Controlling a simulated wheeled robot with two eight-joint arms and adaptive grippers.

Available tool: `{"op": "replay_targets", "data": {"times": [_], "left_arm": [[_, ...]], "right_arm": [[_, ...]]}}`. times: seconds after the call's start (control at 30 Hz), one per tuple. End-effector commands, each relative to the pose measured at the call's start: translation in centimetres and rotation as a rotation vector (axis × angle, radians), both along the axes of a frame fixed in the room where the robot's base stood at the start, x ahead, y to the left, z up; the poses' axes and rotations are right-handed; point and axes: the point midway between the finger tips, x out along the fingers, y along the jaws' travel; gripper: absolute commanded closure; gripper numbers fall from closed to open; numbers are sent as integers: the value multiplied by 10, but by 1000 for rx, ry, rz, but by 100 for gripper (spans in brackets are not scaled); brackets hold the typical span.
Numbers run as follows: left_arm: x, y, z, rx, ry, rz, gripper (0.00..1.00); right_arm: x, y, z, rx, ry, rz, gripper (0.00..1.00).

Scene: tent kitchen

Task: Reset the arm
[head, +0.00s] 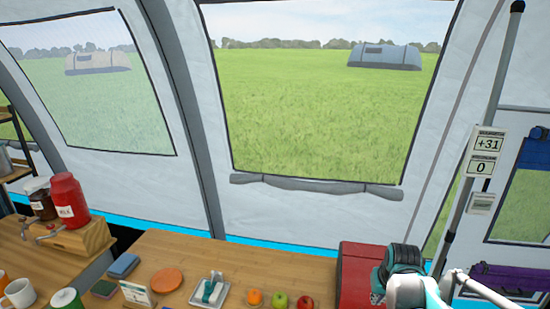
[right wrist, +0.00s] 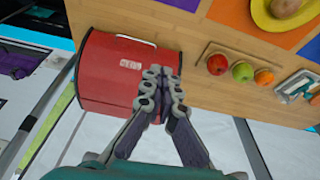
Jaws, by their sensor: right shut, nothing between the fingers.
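My right gripper (right wrist: 163,72) is shut and empty in the right wrist view. Its fingertips meet over the edge of a red box (right wrist: 112,78); I cannot tell whether they touch it. In the head view my right arm comes in at the lower right, and the gripper (head: 378,292) shows small beside the red box (head: 356,268). My left arm and gripper are not in view.
The wooden table (head: 210,256) holds an orange (head: 254,297), a green apple (head: 280,300), a red apple (head: 305,303), a napkin tray (head: 210,290) and an orange plate (head: 166,280). A red dispenser (head: 68,200) stands left. A grey pole (head: 480,130) rises at right.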

Motion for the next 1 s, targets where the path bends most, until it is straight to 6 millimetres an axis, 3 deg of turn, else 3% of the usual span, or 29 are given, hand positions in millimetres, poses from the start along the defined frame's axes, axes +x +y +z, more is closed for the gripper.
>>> {"op": "replay_targets", "data": {"times": [0.1, 0.2, 0.33, 0.5, 0.7, 1.0], "left_arm": [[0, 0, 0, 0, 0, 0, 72], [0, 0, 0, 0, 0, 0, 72], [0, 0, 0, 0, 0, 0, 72], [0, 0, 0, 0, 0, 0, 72], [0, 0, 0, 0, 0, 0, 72], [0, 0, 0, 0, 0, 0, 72]], "right_arm": [[-37, 34, 27, -10, -52, 36, 100], [-68, 57, 41, -16, -95, 62, 100], [-110, 84, 49, -21, -154, 100, 100], [-157, 110, 45, -21, -223, 141, 100], [-187, 124, 35, -18, -273, 169, 100], [-192, 126, 33, -18, -284, 174, 100]]}}
